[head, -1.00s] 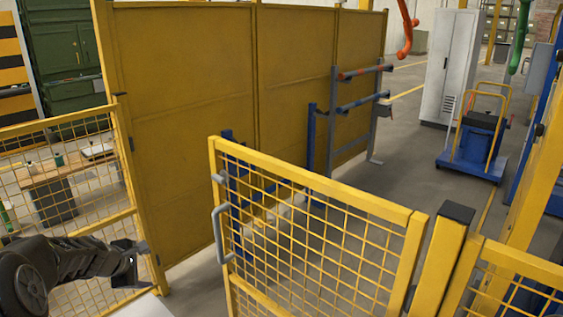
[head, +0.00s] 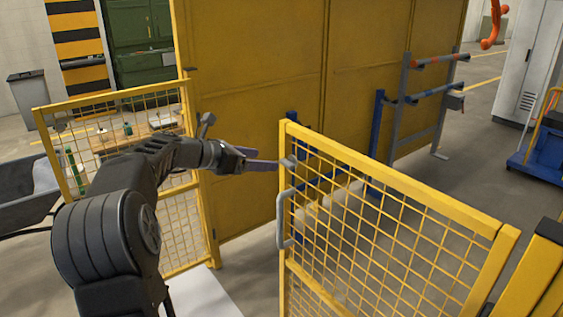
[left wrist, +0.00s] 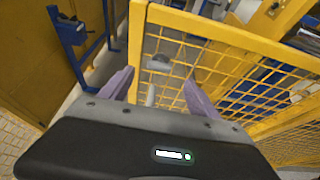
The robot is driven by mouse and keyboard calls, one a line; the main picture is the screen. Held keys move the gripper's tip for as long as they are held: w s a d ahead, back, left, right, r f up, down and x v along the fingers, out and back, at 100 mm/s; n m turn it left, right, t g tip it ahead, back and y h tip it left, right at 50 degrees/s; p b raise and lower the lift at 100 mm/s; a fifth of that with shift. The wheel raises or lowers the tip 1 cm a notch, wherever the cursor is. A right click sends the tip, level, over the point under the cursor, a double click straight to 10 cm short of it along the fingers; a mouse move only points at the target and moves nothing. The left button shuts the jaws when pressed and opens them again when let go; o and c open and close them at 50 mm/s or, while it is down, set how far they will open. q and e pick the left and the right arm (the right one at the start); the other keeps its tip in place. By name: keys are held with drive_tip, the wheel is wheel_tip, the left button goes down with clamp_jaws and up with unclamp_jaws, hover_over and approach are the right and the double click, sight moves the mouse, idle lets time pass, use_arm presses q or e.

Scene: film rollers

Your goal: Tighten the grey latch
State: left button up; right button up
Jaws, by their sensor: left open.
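The grey latch (head: 287,162) is a small grey piece near the top of the left post of the yellow mesh gate (head: 395,188). In the left wrist view the latch (left wrist: 158,64) shows between and beyond my fingertips. My left gripper (head: 268,162) points right at the latch, its purple-grey fingers close to it. In the left wrist view my left gripper (left wrist: 159,78) has its fingers spread, with nothing held between them. I cannot tell whether a fingertip touches the latch. My right gripper is not in view.
A grey U-shaped handle (head: 283,220) is on the gate post below the latch. A yellow mesh fence panel (head: 190,225) stands to the left, with a gap before the gate. A tall yellow wall panel (head: 255,75) and a blue-grey rack (head: 405,100) stand behind.

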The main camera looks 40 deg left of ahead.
sight(284, 162)
use_arm(q)
drive_tip(key=p+x, duration=0.1)
drive_tip(key=x, duration=0.6)
drive_tip(key=shift+w+f, duration=0.2)
drive_tip(key=shift+w, duration=0.15)
drive_tip(key=shift+c, duration=0.3)
drive_tip(key=c, duration=1.3)
